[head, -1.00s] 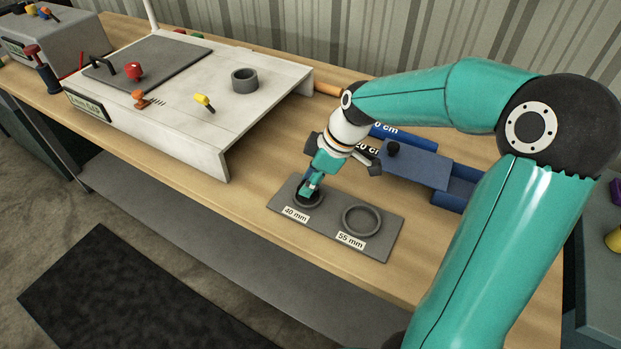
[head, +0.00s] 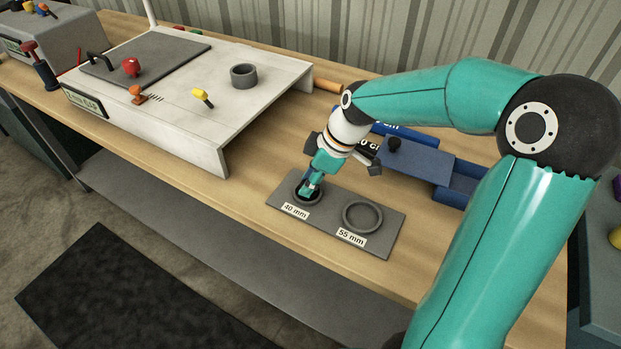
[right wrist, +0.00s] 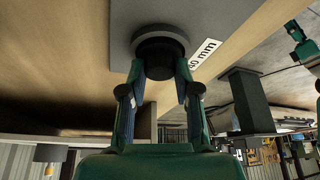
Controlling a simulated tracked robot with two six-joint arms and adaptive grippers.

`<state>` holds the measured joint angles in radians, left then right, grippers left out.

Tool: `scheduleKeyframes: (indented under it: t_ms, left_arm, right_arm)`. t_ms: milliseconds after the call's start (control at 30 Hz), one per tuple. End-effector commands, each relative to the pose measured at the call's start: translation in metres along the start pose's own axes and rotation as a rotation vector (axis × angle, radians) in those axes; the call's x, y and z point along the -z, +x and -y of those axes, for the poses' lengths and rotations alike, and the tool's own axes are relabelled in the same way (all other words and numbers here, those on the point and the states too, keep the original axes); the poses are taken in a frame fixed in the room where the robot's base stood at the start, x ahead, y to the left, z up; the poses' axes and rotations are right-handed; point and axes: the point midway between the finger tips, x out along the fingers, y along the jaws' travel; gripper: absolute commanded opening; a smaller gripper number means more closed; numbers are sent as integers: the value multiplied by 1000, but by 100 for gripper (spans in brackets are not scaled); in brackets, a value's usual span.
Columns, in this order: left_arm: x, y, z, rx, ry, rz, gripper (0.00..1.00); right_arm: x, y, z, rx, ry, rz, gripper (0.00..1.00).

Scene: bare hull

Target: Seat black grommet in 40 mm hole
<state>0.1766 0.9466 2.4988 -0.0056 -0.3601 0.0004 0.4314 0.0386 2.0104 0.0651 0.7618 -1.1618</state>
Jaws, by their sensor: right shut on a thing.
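The grey plate (head: 333,194) lies on the bench with two raised rings, labelled 40 mm and 55 mm. My right gripper (head: 309,191) points down at the 40 mm ring (head: 297,200). In the right wrist view my right gripper (right wrist: 156,88) has a finger on each side of the black grommet (right wrist: 159,62) and is shut on it. The grommet is at the grey ring (right wrist: 181,42), overlapping its middle; how deep it sits cannot be told. In the head view the fingers mostly hide the grommet. My left gripper is not in view.
The 55 mm ring (head: 362,216) beside it is empty. A blue gauge block (head: 415,162) stands behind the plate, close to my right wrist. A white panel box (head: 190,95) with knobs and a grey collar (head: 244,76) stands to the left. Bare bench lies between.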

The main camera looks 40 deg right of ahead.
Motion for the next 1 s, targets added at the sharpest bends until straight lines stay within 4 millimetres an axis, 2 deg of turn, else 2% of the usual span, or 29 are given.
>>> scheduleKeyframes:
  t_ms: [500,533,700,1000]
  left_arm:
    - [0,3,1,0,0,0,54]
    - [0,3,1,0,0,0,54]
    - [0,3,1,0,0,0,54]
    - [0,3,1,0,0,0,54]
  right_arm:
    - [-1,3,0,0,-1,0,8]
    - [-1,3,0,0,-1,0,35]
    - [-1,3,0,0,-1,0,61]
    - [-1,2,0,0,-1,0,61]
